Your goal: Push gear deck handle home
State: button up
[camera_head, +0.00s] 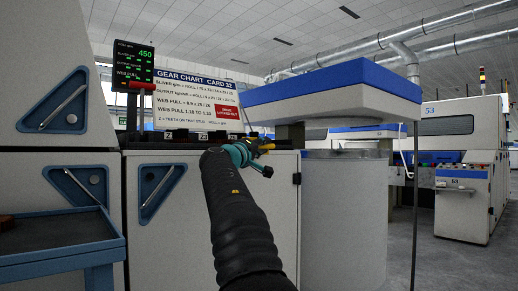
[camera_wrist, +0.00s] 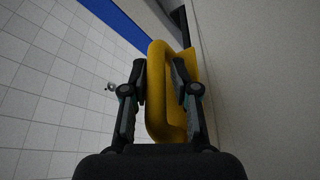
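The gear deck handle is a yellow loop (camera_wrist: 157,100) in the wrist view. My gripper (camera_wrist: 160,78) has one finger on each side of the loop's near bar. I cannot tell whether both pads press on it. In the head view my gripper (camera_head: 264,159) is at the right end of the gear deck's top edge, with a little yellow of the handle (camera_head: 265,147) showing beside it. My arm and gripper hide part of the deck and most of the handle there.
A gear chart board (camera_head: 195,97) and a display reading 450 (camera_head: 134,65) stand above the deck. A blue cart (camera_head: 60,240) is at the lower left. A tall grey can (camera_head: 345,210) stands close to the right. Open floor lies farther right.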

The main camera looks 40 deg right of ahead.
jog(key=v, duration=1.2)
dwell(0.3)
notch_tip(320, 180, down, 14)
jog(key=w+n+y, duration=0.2)
jog(key=y, duration=0.3)
jog(key=s+a+f+g+y, duration=0.1)
jog(key=s+a+f+y, duration=0.25)
jog(key=f, duration=0.35)
jog(key=s+a+f+g+y, duration=0.1)
jog(key=s+a+f+y, duration=0.1)
jog(key=s+a+f, duration=0.3)
jog(key=s+a+f+y+p, duration=0.1)
jog(key=s+a+f, duration=0.3)
jog(key=s, duration=0.4)
jog(key=s+a+f+y+p, duration=0.2)
jog(key=s+a+f+y, duration=0.2)
jog(key=s+a, duration=0.3)
jog(key=s+a+f+y+p, duration=0.1)
jog(key=s+a+f+y, duration=0.2)
jog(key=s, duration=0.8)
jog(key=shift+a+f+p, duration=0.3)
jog(key=shift+a+f, duration=0.95)
jog(key=shift+f, duration=0.2)
